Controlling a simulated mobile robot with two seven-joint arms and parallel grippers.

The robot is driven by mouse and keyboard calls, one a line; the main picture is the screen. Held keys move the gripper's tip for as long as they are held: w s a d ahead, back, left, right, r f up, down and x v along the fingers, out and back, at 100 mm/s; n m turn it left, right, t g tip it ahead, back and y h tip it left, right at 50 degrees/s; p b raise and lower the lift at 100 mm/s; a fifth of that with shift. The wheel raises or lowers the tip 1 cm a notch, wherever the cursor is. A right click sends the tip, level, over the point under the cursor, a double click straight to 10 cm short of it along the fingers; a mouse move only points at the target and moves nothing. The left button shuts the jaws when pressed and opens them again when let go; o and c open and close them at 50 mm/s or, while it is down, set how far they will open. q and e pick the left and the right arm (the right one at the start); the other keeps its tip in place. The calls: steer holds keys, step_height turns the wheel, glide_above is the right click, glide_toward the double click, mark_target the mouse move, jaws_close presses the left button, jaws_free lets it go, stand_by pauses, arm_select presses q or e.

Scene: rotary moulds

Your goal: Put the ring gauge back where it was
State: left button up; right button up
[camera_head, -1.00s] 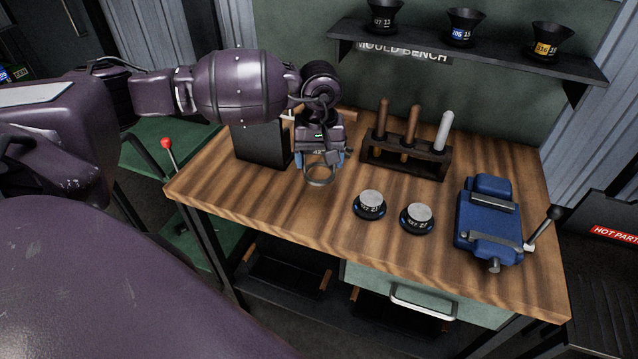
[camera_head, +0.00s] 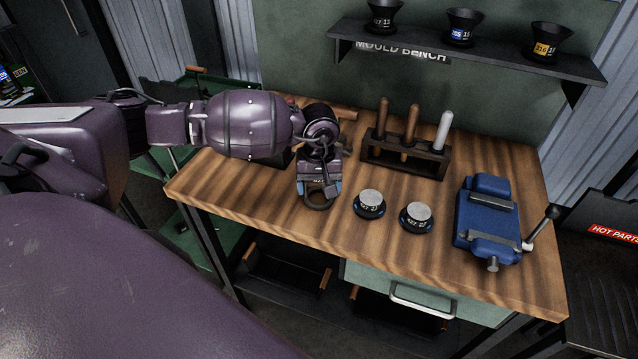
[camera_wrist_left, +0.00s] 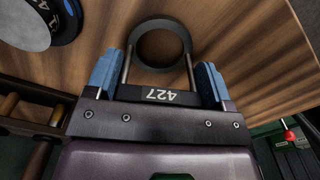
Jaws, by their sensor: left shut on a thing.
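The ring gauge (camera_wrist_left: 157,22) is a dark metal ring on two rods with a black plate marked 427. My left gripper (camera_wrist_left: 156,78) is shut on it, its blue fingers on either side of the plate. In the head view the left gripper (camera_head: 319,187) points down over the bench, and the gauge's ring (camera_head: 318,207) shows below its fingers. The ring looks close to the wood; I cannot tell whether it touches. My right gripper is not in view.
Two silver-topped dark pucks (camera_head: 369,203) (camera_head: 416,217) stand just right of the gauge on the wooden bench (camera_head: 270,215). Behind are a rack (camera_head: 405,156) of handled tools and, at right, a blue vise (camera_head: 488,225). The bench front-left is clear.

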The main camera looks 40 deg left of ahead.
arm_select(q)
steer(key=shift+f, duration=0.2)
steer(key=o, duration=0.9)
steer(key=shift+r, duration=0.1)
step_height(320, 180, up, 12)
steer(key=shift+r+b, duration=0.15)
steer(key=shift+b, duration=0.35)
